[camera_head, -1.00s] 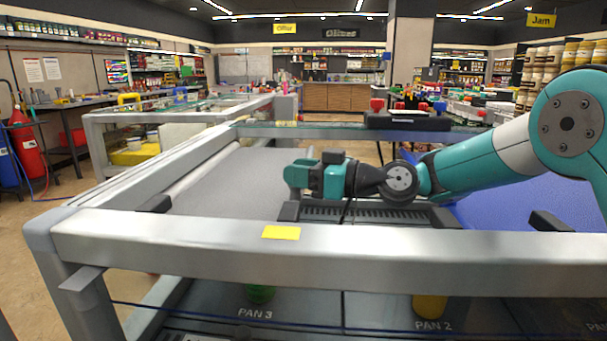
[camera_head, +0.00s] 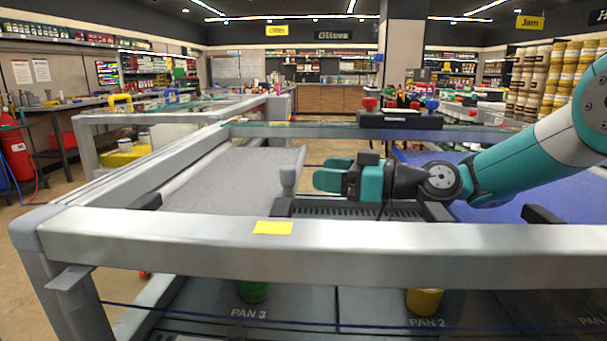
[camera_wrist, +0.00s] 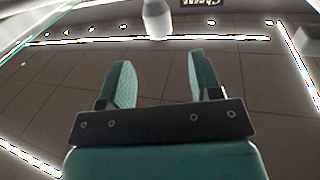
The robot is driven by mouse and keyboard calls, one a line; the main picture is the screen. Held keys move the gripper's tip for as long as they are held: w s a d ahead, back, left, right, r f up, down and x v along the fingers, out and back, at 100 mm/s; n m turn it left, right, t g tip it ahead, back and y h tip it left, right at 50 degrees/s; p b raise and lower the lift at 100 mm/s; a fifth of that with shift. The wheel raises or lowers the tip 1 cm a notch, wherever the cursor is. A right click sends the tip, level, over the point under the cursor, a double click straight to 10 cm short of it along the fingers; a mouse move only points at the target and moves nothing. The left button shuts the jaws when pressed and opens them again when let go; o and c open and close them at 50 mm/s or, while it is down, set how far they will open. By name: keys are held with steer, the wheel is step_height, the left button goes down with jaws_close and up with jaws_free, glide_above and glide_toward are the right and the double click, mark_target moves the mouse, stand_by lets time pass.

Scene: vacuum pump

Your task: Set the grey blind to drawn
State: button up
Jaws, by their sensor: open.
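The grey blind (camera_head: 225,180) is a light grey sheet on the left part of the metal frame. It reaches from the roller at the left to a free edge near the middle, where its far corner looks raised. A short grey peg (camera_head: 288,180) stands at that edge; a pale post in the wrist view (camera_wrist: 157,18) looks like the same peg. My gripper (camera_head: 322,173) is open and empty, just right of the peg and apart from it. Its teal fingers (camera_wrist: 159,60) are spread in the wrist view, with the post beyond them.
A blue sheet (camera_head: 520,200) covers the frame's right part. A dark slotted block (camera_head: 335,208) lies below my gripper. The near metal rail (camera_head: 330,245) carries a yellow label (camera_head: 273,228). A black box (camera_head: 400,120) with red and blue knobs sits on the far rail.

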steer(key=shift+v, duration=2.4)
